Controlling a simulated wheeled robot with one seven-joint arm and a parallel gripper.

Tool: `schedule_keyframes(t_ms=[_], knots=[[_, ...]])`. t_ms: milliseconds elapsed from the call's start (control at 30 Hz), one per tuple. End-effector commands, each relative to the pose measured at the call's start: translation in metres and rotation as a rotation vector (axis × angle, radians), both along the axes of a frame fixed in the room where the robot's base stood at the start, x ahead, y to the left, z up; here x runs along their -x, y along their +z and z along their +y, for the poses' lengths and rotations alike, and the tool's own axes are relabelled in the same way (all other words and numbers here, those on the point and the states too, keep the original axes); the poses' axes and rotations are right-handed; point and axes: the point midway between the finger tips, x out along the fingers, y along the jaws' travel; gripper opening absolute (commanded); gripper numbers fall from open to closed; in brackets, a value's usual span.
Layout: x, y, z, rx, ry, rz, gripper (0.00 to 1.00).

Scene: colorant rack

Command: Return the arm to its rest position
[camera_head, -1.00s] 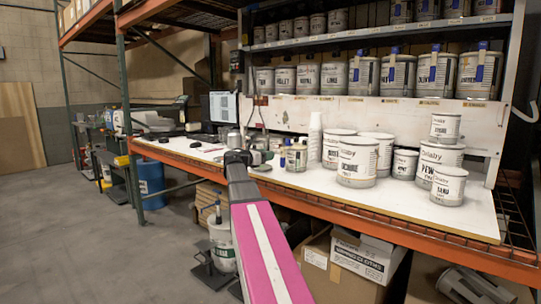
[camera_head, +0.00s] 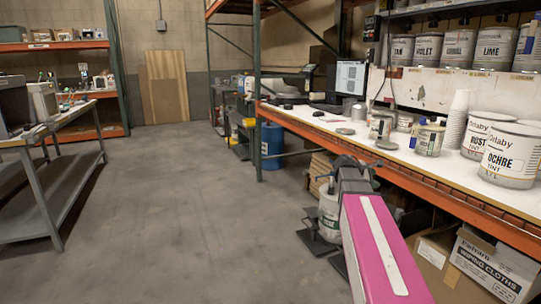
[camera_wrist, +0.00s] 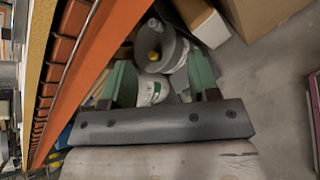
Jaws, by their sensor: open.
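My arm, with a pink link (camera_head: 378,250), reaches forward beside the front edge of the workbench (camera_head: 300,112) in the head view. The bucket also shows in the head view (camera_head: 328,212). My gripper's fingers cannot be made out clearly in the head view.
Paint cans such as the Ochre can (camera_head: 510,155) and a stack of white cups (camera_head: 456,120) stand on the bench. Cardboard boxes (camera_head: 497,262) lie under it. A grey cart (camera_head: 50,190) stands at left. The floor (camera_head: 170,210) between is clear.

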Motion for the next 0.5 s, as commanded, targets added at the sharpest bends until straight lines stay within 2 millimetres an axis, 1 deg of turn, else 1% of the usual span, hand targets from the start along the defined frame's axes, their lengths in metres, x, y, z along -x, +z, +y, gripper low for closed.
schedule_keyframes(t_ms=[33,67,100,167,200,267,300,367,400,500], knots=[[0.016,-0.03,0.018,-0.096,-0.032,-0.046,0.55],[0.022,-0.046,0.028,-0.155,-0.059,-0.077,0.55],[0.031,-0.066,0.041,-0.232,-0.097,-0.116,0.55],[0.046,-0.096,0.062,-0.349,-0.165,-0.168,0.55],[0.057,-0.115,0.076,-0.426,-0.217,-0.201,0.55],[0.074,-0.143,0.098,-0.538,-0.305,-0.244,0.55],[0.086,-0.16,0.114,-0.61,-0.368,-0.269,0.55],[0.106,-0.184,0.137,-0.715,-0.475,-0.303,0.55],[0.12,-0.199,0.153,-0.78,-0.553,-0.321,0.55],[0.153,-0.23,0.189,-0.916,-0.749,-0.35,0.55]])
